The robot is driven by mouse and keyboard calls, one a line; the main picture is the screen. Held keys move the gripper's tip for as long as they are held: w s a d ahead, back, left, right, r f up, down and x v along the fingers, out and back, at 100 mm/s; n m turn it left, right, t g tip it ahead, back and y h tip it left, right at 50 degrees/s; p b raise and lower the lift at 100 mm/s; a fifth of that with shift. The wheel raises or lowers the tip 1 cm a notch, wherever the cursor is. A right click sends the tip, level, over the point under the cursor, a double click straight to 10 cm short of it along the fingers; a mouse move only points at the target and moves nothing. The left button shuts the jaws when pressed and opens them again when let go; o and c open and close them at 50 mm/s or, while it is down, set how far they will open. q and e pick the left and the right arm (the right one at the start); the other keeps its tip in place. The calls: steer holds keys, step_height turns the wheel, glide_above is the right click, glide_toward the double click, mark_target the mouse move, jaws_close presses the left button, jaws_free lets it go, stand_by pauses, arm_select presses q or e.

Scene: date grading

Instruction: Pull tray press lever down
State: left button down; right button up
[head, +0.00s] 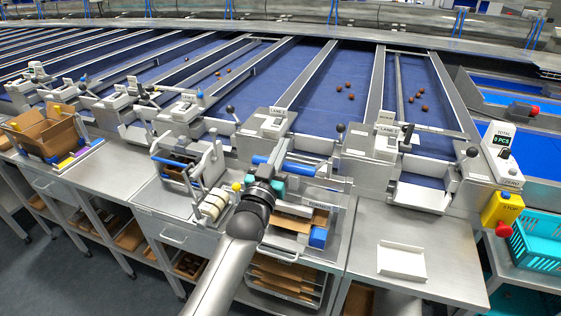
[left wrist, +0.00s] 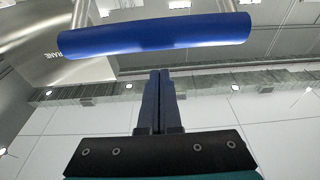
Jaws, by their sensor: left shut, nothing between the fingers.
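The tray press lever has a blue cylindrical handle (head: 300,168) above the press at the middle of the bench. In the left wrist view the handle (left wrist: 155,36) runs across the top between two metal arms. My left gripper (head: 277,173) is at the handle in the head view, its fingers largely hidden by its own body. In the left wrist view my left gripper (left wrist: 160,74) is shut and empty, its fingertips just below the handle with a small visible gap. An open cardboard tray (head: 290,237) sits in the press below the gripper. My right gripper is not in view.
A roller device (head: 214,204) stands close on the left. A blue block (head: 318,237) lies at the right of the press. A white tray (head: 401,261) lies on the clear bench at right. Blue sorting lanes (head: 330,100) with several dates lie behind.

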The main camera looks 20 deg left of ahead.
arm_select(q)
steer(key=shift+s+f, duration=0.25)
steer(key=shift+f, duration=0.65)
steer(key=shift+s+f, duration=0.2)
steer(key=shift+f, duration=0.65)
steer(key=shift+f, duration=0.1)
steer(key=s+f+t+b, duration=0.3)
steer(key=f+b, duration=0.8)
steer(key=b, duration=0.5)
steer(key=shift+s+f+t+b, duration=0.3)
steer(key=shift+s+t+b, duration=0.1)
steer(key=shift+s, duration=0.15)
step_height(320, 180, up, 5)
steer(key=p, duration=0.3)
steer(key=v, duration=0.9)
steer(key=shift+s+f+b, duration=0.2)
steer(key=shift+f+b, duration=0.25)
